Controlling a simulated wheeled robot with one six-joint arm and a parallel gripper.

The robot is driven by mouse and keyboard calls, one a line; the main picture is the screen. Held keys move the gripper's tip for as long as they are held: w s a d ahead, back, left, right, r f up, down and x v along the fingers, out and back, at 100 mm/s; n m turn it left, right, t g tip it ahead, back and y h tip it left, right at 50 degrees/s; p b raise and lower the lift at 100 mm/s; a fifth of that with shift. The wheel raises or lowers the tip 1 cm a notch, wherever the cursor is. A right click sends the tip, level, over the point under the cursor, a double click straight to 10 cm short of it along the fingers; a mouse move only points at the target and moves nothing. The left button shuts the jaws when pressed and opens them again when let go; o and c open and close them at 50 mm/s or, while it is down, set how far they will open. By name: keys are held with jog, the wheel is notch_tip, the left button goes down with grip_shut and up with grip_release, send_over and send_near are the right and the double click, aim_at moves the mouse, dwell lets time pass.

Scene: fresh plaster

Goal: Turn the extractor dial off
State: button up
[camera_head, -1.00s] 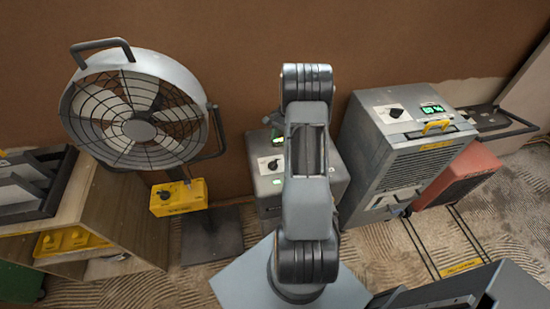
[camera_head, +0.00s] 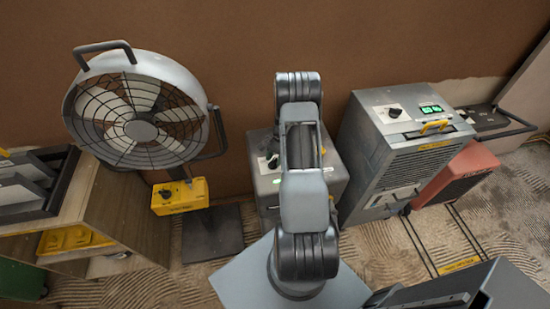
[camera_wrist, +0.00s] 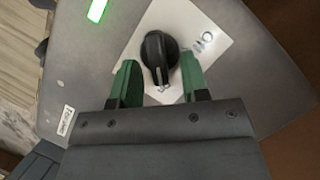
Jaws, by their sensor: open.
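A black dial (camera_wrist: 158,55) sits on a white plate (camera_wrist: 185,22) on top of a grey box (camera_wrist: 265,75) in the wrist view. The plate has small marks to the right of the dial. My gripper (camera_wrist: 159,60) is open, with one green finger on each side of the dial. There is a gap beside the dial, and I cannot tell whether either finger touches it. In the head view the dial (camera_head: 273,162) shows on the grey box (camera_head: 266,190), left of my arm, which covers part of the box and most of my gripper.
A green light (camera_wrist: 97,10) glows on the grey box. A floor fan (camera_head: 140,120) and a yellow box with a dial (camera_head: 180,197) stand left. A larger grey machine (camera_head: 375,140) with its own dial and green displays stands right, beside a red unit (camera_head: 460,175).

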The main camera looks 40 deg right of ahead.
jog(key=shift+c, duration=0.3)
grip_shut()
jog(key=n, duration=0.1)
jog(key=n+b, duration=0.1)
jog(key=n+g+b, duration=0.1)
jog(key=shift+w+a+f+h, duration=0.1)
jog(key=shift+w+f+h, duration=0.05)
jog(key=shift+w+h, duration=0.15)
jog(key=n+b, duration=0.1)
jog(key=n, duration=0.1)
jog(key=n+g+h+b, duration=0.1)
jog(key=n+b, duration=0.1)
jog(key=n, duration=0.1)
jog(key=shift+w+a+n+g+h, duration=0.15)
jog(key=shift+a+n+g+h, duration=0.15)
jog(key=n+h, duration=0.1)
jog(key=n, duration=0.1)
jog(key=n+h+b, duration=0.1)
jog(key=n, duration=0.2)
jog(key=shift+w+a, duration=0.1)
jog(key=shift+a, duration=0.3)
jog(key=shift+a+r+n+h+b, duration=0.15)
jog(key=shift+n+h, duration=0.2)
jog(key=shift+n, duration=0.7)
jog(key=shift+a+r+n+h+b, duration=0.15)
jog(key=shift+n+h, duration=0.2)
jog(key=shift+n, duration=0.7)
jog(key=shift+f, duration=0.15)
